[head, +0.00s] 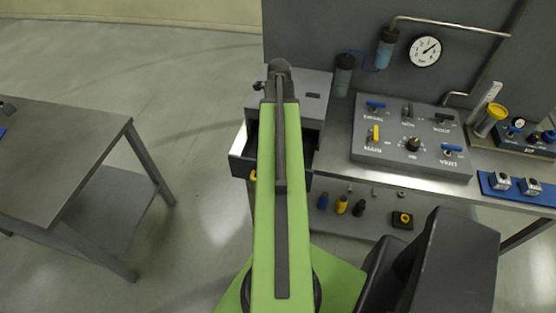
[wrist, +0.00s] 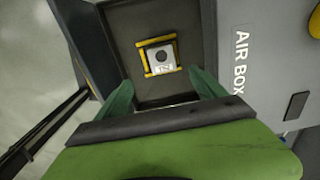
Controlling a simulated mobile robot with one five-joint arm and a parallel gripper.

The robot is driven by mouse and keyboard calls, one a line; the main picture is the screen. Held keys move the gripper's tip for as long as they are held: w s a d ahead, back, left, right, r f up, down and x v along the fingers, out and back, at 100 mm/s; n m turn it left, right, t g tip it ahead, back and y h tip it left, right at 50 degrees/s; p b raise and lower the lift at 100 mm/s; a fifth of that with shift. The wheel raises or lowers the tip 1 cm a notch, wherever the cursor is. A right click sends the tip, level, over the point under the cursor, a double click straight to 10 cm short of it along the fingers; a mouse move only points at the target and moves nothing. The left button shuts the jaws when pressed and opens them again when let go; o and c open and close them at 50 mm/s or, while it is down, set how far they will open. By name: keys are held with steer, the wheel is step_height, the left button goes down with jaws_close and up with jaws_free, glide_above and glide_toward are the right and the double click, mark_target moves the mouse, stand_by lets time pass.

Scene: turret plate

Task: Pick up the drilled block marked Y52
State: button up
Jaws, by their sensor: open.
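A pale drilled block (wrist: 162,56) with a dark round hole lies in an open drawer (wrist: 125,22), seen in the wrist view. A yellow square frame (wrist: 146,62) surrounds it. Its marking is too small to read surely. My gripper (wrist: 161,79) is open, its green fingers spread at the near side of the block and apart from it. In the head view the drawer (head: 241,167) is partly hidden by my arm, and the gripper is hidden. Two other pale drilled blocks (head: 499,181) (head: 530,187) sit on a blue mat (head: 514,196) at the right; their marks are unreadable.
The drawer belongs to a grey box marked AIR BOX (wrist: 270,65). A switch panel (head: 413,139) stands right of it on the bench. A yellow-capped cylinder (head: 490,121) stands farther right. A separate table (head: 60,160) is at left, with clear floor between.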

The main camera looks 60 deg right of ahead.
step_height(320, 180, down, 6)
steer(key=b, duration=0.4)
steer(key=shift+f+b, duration=0.15)
steer(key=shift+b, duration=0.15)
steer(key=f+b, duration=0.5)
steer(key=shift+d+f, duration=0.2)
steer(key=shift+d, duration=0.05)
steer(key=shift+r, duration=0.15)
jaws_close()
